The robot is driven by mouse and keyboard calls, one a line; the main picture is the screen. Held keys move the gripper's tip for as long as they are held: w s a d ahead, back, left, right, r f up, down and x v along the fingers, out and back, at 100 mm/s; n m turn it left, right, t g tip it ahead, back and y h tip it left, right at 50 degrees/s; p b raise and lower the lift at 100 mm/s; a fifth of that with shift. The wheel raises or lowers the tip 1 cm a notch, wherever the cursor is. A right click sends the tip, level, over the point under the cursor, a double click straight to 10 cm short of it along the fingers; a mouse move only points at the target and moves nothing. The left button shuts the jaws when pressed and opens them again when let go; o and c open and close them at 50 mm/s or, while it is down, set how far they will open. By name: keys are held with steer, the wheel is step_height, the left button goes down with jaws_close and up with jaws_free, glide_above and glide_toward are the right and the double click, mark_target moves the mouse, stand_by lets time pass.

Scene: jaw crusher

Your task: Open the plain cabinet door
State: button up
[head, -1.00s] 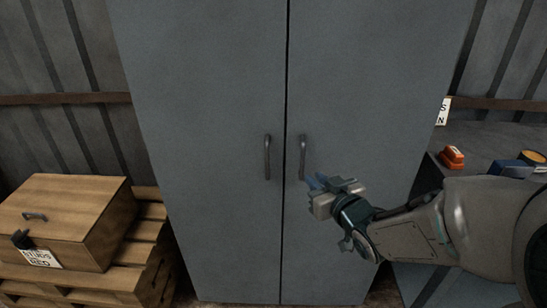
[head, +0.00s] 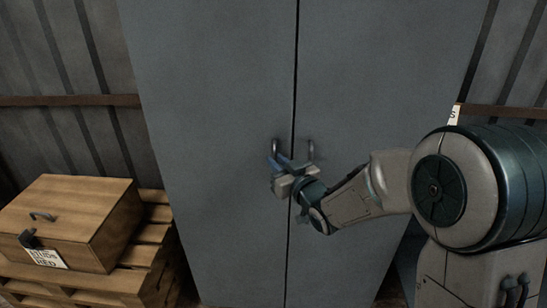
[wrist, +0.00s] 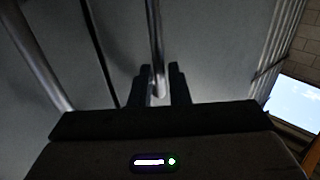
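The plain grey cabinet (head: 215,90) stands in front of me with both doors closed along a dark centre seam. The left door handle (head: 275,147) and the right door handle (head: 311,150) are vertical bars beside the seam. My gripper (head: 281,165) is at the lower part of the left handle. In the wrist view my gripper (wrist: 160,85) has its fingers apart, with one handle bar (wrist: 155,40) reaching down between them. The other handle (wrist: 38,55) shows at the left, beyond the seam. Whether a finger touches the bar is hard to tell.
A wooden box (head: 75,215) with a handle and a label sits on a wooden pallet (head: 150,250) at the left. A corrugated wall (head: 70,60) stands behind. My arm covers the lower right of the head view.

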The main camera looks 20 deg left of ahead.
steer(key=shift+x, duration=1.1)
jaws_close()
